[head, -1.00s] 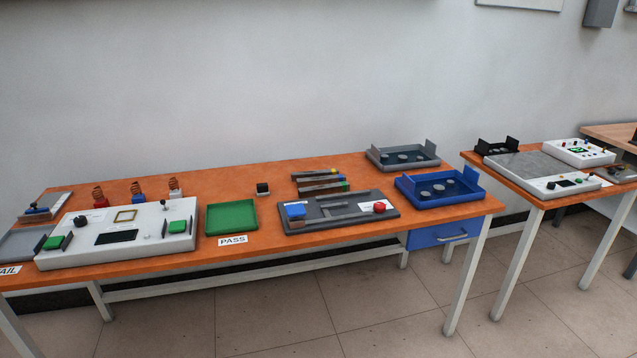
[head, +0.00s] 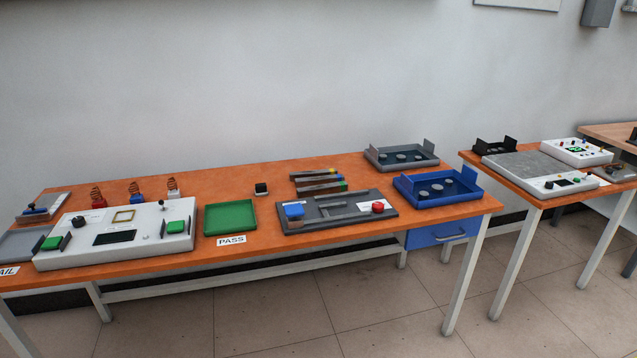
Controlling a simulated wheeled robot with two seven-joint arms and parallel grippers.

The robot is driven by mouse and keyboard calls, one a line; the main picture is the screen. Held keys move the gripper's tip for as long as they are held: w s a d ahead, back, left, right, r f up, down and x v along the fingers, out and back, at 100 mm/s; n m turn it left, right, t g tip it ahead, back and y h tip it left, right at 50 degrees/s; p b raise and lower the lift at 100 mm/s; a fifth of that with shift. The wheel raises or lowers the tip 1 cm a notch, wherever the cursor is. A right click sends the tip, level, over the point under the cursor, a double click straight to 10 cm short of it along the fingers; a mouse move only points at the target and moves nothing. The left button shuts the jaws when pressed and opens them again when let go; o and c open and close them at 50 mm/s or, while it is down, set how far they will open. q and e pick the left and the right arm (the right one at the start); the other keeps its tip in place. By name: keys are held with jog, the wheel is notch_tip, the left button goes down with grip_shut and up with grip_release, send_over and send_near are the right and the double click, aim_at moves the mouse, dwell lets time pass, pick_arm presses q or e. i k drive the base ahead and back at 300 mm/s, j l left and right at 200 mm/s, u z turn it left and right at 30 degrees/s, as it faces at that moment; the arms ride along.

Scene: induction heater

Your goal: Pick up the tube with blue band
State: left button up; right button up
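Several dark grey tubes (head: 318,182) lie side by side near the middle back of the orange table (head: 240,184). Small coloured bands show at their right ends, one yellowish and one green. Neither of my grippers is in view, and nothing is touching the tubes.
A grey fixture (head: 335,212) with a red knob lies in front of the tubes. A green tray (head: 230,217) and white heater unit (head: 115,240) are to the left. Grey (head: 400,166) and blue (head: 437,204) trays are to the right. A second table (head: 530,190) stands farther right.

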aim_at(328, 178)
jog(key=i+j+u, duration=0.1)
jog(key=i+j, duration=0.3)
jog(key=i+j+u, duration=0.15)
jog(key=i+j, duration=0.2)
jog(key=i, duration=0.2)
jog(key=i+j+u, duration=0.1)
jog(key=i+j, duration=0.2)
jog(key=i, duration=0.15)
